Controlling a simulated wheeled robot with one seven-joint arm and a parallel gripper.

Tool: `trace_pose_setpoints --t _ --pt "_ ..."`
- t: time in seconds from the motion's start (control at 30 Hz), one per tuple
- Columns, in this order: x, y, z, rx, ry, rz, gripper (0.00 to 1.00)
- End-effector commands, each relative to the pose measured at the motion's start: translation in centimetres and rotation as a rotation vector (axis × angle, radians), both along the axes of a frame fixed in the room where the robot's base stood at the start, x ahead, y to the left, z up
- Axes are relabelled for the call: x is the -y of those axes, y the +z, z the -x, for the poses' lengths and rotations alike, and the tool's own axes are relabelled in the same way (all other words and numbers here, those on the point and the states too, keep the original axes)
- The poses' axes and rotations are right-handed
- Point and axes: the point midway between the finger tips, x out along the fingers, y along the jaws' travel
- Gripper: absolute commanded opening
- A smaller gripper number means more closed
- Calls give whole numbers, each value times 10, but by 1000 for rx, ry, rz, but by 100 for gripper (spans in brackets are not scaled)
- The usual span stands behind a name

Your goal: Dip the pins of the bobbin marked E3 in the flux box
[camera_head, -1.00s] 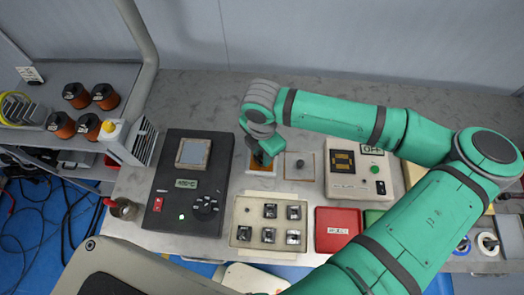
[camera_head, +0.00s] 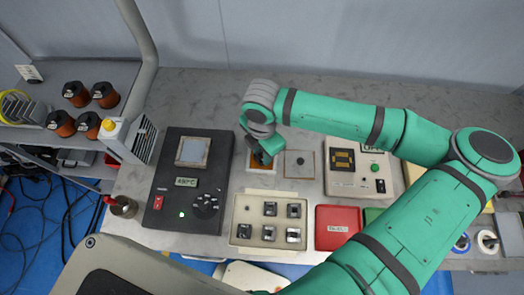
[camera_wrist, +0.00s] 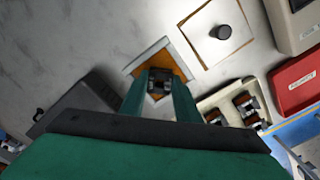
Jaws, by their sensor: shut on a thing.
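My gripper (camera_wrist: 158,92) is shut on a small dark bobbin (camera_wrist: 161,78), seen between the fingertips in the wrist view. Its mark is not legible, and its pins are hidden underneath. The flux box (camera_wrist: 145,67) is a pale square frame with an amber inside, directly under the held bobbin. In the head view my gripper (camera_head: 262,158) is over the flux box (camera_head: 251,168) and covers part of it. I cannot tell whether the pins touch the amber surface. The lid (camera_head: 299,173), a pale square with a dark knob, lies just right of the box.
A bobbin tray (camera_head: 241,231) with several bobbins stands in front, its upper-left place empty. A black heater unit (camera_head: 171,208) with a display stands left. A tester (camera_head: 349,184) stands right of the lid. A red tray (camera_head: 337,239) is front right.

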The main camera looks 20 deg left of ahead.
Motion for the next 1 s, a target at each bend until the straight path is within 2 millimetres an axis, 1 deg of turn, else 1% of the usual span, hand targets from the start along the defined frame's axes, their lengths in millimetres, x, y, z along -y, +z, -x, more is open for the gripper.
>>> trace_pose_setpoints --t 0.53,1.0 --pt "0 2 0 0 0 -1 7" --pt "0 29 0 0 0 -1 7"
